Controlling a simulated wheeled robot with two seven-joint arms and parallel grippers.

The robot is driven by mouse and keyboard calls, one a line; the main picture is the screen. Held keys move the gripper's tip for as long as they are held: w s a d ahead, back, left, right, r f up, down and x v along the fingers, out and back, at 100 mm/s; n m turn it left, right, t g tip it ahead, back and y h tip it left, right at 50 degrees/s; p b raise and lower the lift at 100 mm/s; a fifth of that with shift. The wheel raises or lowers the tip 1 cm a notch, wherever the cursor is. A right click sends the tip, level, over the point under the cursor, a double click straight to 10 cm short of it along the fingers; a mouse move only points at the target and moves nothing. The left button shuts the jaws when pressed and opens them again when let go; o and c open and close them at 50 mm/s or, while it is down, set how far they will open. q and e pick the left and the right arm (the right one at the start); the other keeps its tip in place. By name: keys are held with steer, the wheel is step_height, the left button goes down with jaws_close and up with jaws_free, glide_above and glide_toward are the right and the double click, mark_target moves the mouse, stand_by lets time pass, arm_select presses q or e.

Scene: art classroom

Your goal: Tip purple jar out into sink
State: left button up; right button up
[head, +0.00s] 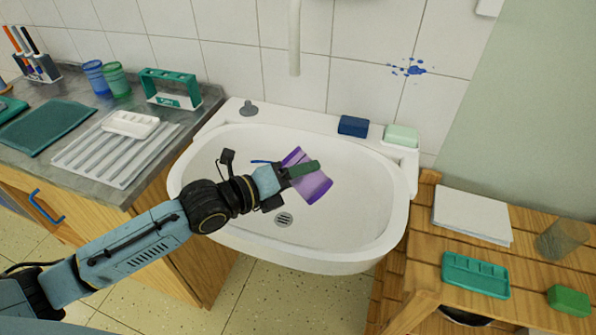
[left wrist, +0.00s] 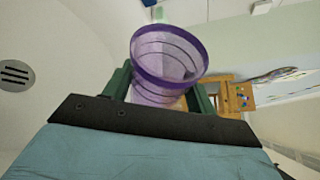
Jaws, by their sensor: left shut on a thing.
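The purple jar (head: 313,184) is see-through, with darker purple rims. My left gripper (head: 304,171) is shut around it and holds it over the white sink (head: 350,235), above and to the right of the drain. The jar is strongly tilted in the head view. In the left wrist view the jar (left wrist: 168,65) sits between the two green fingers (left wrist: 160,92), its rim facing up in the picture. I cannot tell whether any liquid is in it. The drain (head: 284,219) also shows in the left wrist view (left wrist: 15,75). My right gripper is not in view.
A blue block (head: 353,126) and a pale green block (head: 401,135) sit on the sink's back ledge. At left, a grey counter (head: 75,92) holds blue (head: 97,78) and green (head: 117,80) jars. At right, a wooden table (head: 530,262) holds a green palette (head: 475,275) and a glass.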

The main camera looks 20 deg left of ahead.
arm_select(q)
steer(key=shift+r+m+p, duration=0.2)
steer(key=shift+m+p, duration=0.1)
steer(key=shift+d+r+m, duration=0.1)
steer(key=shift+m, duration=0.2)
steer(key=shift+r+m+y+p, duration=0.25)
steer(key=shift+m+y+p, duration=0.15)
steer(key=shift+y+p, duration=0.2)
steer(key=m+p, duration=0.1)
steer(key=p, duration=0.1)
steer(key=m+y+p, duration=0.1)
steer(key=p, duration=0.1)
steer(key=shift+w+a+m+y, duration=0.1)
steer(key=shift+a+m+y, duration=0.2)
steer(key=shift+a+m, duration=0.1)
steer(key=m+y+p, duration=0.1)
steer(key=a+m+y+p, duration=0.1)
steer(key=p, duration=0.1)
steer(key=shift+w+f+m, duration=0.15)
steer(key=shift+f+m, duration=0.15)
steer(key=shift+f, duration=0.05)
steer(key=shift+w+a+f+m+p, duration=0.1)
steer(key=shift+a+f+m+p, duration=0.1)
steer(key=shift+m+p, duration=0.15)
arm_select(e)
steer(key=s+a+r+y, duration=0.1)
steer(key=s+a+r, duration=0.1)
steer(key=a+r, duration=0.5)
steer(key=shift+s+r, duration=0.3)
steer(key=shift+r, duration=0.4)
